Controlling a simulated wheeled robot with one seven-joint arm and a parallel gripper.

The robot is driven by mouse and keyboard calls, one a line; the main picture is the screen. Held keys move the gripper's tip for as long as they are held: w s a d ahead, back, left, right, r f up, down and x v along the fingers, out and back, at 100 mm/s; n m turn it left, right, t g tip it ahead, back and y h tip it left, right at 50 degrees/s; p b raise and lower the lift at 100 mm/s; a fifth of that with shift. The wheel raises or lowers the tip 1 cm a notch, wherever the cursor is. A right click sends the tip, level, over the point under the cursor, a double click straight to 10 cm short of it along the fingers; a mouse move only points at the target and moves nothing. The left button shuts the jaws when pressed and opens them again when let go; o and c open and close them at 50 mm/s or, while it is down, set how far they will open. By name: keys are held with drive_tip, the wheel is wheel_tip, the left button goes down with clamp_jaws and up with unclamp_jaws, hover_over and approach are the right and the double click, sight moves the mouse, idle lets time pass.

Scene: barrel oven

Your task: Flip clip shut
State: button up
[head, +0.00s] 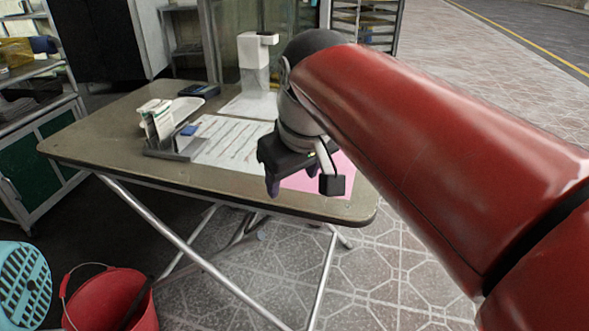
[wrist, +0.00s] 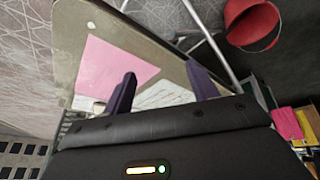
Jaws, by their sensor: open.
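I cannot make out a clip for certain in either view. A small grey holder (head: 182,147) with upright papers or cards stands on the folding table (head: 110,134), at the left end of a printed white sheet (head: 232,143). A pink sheet (head: 338,176) lies near the table's right end, partly hidden by my gripper (head: 284,184). In the wrist view my gripper (wrist: 160,88) is open, its two purple fingers apart with nothing between them. The pink sheet (wrist: 112,65) and part of the white sheet (wrist: 165,96) show beyond the fingers.
A white dispenser (head: 254,62) stands at the table's back. A dark device (head: 198,90) lies at the back left. A red bucket (head: 112,300) and a teal basket (head: 22,287) are on the floor at front left. Shelves stand at left. The table's front left is bare.

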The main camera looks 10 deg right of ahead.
drive_tip(key=shift+s+d+f+m, duration=0.15)
drive_tip(key=shift+s+d+f, duration=0.1)
drive_tip(key=shift+s, duration=0.2)
drive_tip(key=shift+s+d+f+m, duration=0.15)
drive_tip(key=shift+s+d, duration=0.1)
drive_tip(key=shift+s, duration=0.15)
drive_tip(key=s+d+f+m+t, duration=0.1)
drive_tip(key=s+d+f+m, duration=0.3)
drive_tip(key=s+d+f, duration=0.3)
wheel_tip(320, 180, down, 4)
drive_tip(key=s, duration=0.2)
drive_tip(key=shift+s+h, duration=0.3)
